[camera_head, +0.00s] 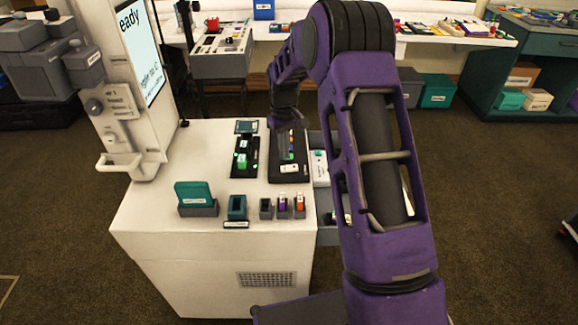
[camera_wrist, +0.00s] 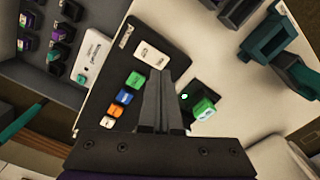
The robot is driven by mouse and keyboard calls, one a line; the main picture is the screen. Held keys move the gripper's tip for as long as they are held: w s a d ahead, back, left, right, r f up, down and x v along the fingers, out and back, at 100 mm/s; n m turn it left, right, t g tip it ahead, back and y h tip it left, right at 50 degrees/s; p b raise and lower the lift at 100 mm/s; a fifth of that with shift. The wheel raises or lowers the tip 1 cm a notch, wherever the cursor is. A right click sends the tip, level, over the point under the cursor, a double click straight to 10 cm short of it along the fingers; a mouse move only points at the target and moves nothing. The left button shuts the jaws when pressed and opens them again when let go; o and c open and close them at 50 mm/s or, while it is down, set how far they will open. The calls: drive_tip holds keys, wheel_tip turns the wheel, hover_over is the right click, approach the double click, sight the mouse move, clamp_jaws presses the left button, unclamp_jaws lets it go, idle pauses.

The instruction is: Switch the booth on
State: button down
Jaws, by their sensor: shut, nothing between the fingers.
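The booth is a white cabinet (camera_head: 215,265) with an upright screen (camera_head: 142,45) on its left side, lit and showing text ending in "eady". On its top lies a black panel (camera_head: 277,176). The panel carries a white switch-like piece (camera_head: 290,168), also in the wrist view (camera_wrist: 151,54), and a row of green (camera_wrist: 135,81), blue (camera_wrist: 125,97) and orange (camera_wrist: 115,111) buttons. My gripper (camera_wrist: 172,78) is shut and empty, over the panel beside the buttons. Whether it touches the panel I cannot tell. My gripper partly hides the panel in the head view.
A black tray with a green block (camera_head: 242,160) and green lights lies left of the panel. A teal card in a holder (camera_head: 195,197), a teal cup-like holder (camera_head: 237,207) and small coloured pieces (camera_head: 283,206) stand along the front edge. A grey drawer with small items lies right.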

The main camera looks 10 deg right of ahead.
sight(284, 168)
wheel_tip(284, 168, up, 5)
drive_tip(key=p, duration=0.2)
drive_tip(key=shift+f+p, duration=0.1)
drive_tip(key=shift+p, duration=0.3)
